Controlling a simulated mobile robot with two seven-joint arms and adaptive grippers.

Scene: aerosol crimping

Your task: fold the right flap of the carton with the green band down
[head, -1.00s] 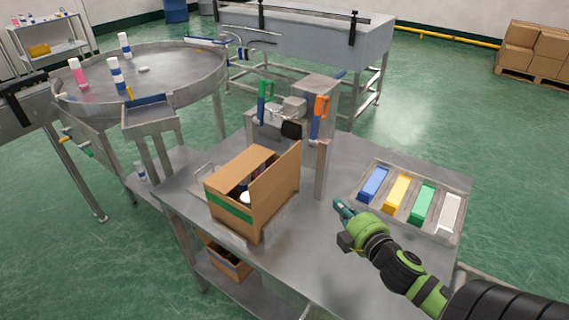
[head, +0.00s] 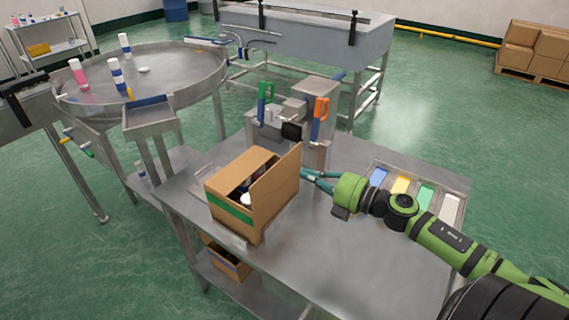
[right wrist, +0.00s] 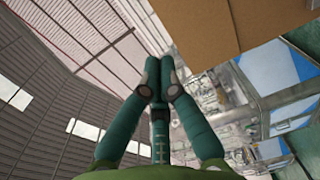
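The brown carton (head: 229,194) with the green band (head: 230,211) stands on the steel table. Its right flap (head: 277,185) stands up steeply along the right side. Another flap panel (head: 243,165) lies over the left part of the top, leaving a gap where a white cap (head: 246,198) and dark items show. My right gripper (head: 303,173) is at the outer right side of the upright flap, near its upper edge; I cannot tell if it touches. In the right wrist view its fingertips (right wrist: 159,68) meet with nothing between them, and brown cardboard (right wrist: 205,25) is just ahead. My left gripper is not in view.
A crimping stand (head: 317,100) with green and orange handles is behind the carton. A tray (head: 455,181) of coloured bins lies at the right, partly behind my right arm. A round table (head: 180,75) with bottles is at the left. The front right of the table is clear.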

